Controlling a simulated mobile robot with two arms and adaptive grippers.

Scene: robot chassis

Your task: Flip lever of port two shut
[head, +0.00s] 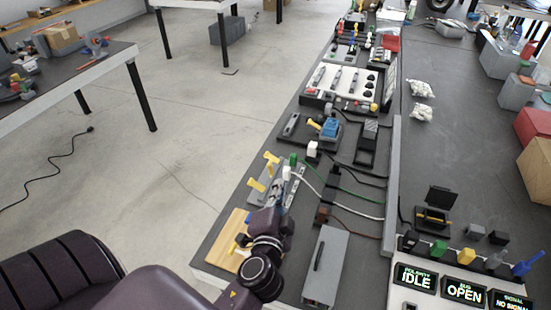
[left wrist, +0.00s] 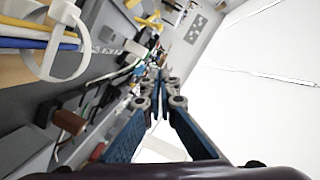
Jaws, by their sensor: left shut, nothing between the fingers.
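Yellow levers stand along the left side of the dark bench: a far one (head: 313,124), a middle one (head: 271,157) and a nearer one (head: 256,184). I cannot tell which belongs to port two. A green connector (head: 293,159) and a white connector (head: 287,174) with cables sit just right of the nearer levers. My left gripper (head: 281,192) is low over the bench beside them, to the right of the nearer lever. In the left wrist view its blue fingers (left wrist: 161,92) meet with nothing between them. My right gripper is out of view.
A grey box (head: 326,267) stands right of my left arm, with a brown block (head: 322,214) behind it. Displays at lower right read IDLE (head: 416,277), OPEN (head: 464,292) and NO SIGNAL (head: 511,303). Cables cross the bench.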

